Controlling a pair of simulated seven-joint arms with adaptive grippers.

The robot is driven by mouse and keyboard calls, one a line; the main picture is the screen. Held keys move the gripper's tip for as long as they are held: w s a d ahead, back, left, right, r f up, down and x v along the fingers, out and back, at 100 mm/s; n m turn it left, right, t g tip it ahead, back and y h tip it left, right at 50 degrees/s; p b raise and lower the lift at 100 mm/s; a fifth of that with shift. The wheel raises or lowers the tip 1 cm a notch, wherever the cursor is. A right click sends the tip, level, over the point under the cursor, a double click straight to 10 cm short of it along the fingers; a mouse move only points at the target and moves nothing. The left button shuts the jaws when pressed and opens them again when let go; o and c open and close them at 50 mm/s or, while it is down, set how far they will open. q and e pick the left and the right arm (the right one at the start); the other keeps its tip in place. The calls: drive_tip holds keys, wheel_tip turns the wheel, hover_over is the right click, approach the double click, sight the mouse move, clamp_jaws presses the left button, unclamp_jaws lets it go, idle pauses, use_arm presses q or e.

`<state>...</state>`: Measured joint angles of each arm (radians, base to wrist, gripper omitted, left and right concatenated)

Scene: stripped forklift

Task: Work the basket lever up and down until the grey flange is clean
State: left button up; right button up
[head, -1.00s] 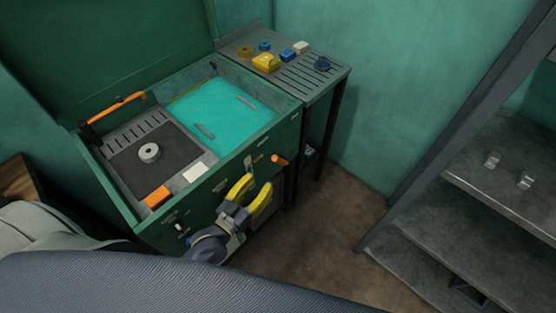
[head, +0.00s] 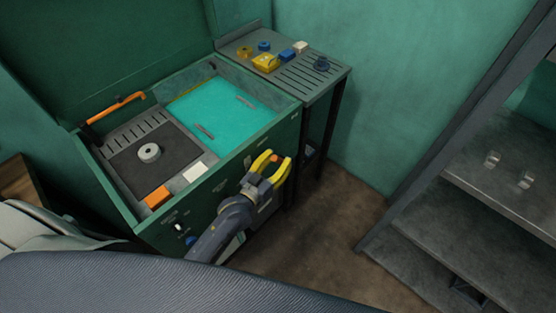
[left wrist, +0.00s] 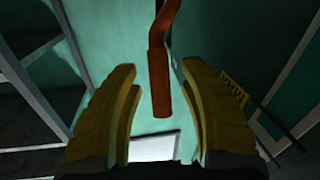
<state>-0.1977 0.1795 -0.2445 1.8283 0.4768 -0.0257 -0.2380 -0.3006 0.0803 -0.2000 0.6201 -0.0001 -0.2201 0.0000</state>
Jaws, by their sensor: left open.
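The grey flange (head: 149,152), a ring with a central hole, lies on a dark mat in the left part of the green washer (head: 230,160). Dirt on it is too small to judge. The lever's orange handle (head: 274,158) sticks out from the washer's front; in the left wrist view the handle (left wrist: 160,80) hangs between the fingers. My left gripper (head: 276,161) is open, its yellow fingers on either side of the handle and not closed on it. My right gripper is not in view.
Teal liquid (head: 222,112) fills the washer's right part. An orange bar (head: 117,107) is at its left rim, with orange and white blocks near the front. A slatted side table (head: 305,85) holds small parts. Metal shelves (head: 500,190) stand right; the floor between is clear.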

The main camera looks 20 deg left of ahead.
use_arm(q)
drive_tip(key=shift+c, duration=0.2)
clamp_jaws()
drive_tip(key=shift+w+d+r, duration=0.1)
drive_tip(key=shift+r, duration=0.05)
idle(0.3)
